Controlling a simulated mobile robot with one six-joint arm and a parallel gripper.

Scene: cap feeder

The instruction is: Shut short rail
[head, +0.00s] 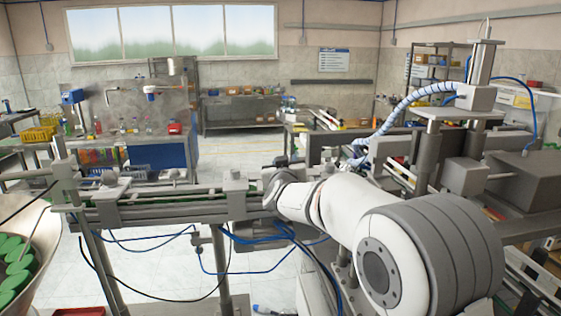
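A grey rail assembly (150,211) runs across the left and middle of the head view, with long parallel bars, clamp blocks and legs. I cannot tell which of its bars is the short rail, or whether that rail is open or shut. My white and grey arm reaches from the lower right to the right end of this assembly. My gripper's fingers do not show; the wrist hides that spot, so I cannot see whether they touch anything.
A feeder bowl (52,240) with green caps (14,270) stands at the left edge. A grey machine with a column (484,65) and a ribbed hose (410,100) stands at the right. Blue cables (215,272) hang below the rails. Open floor (245,150) lies behind.

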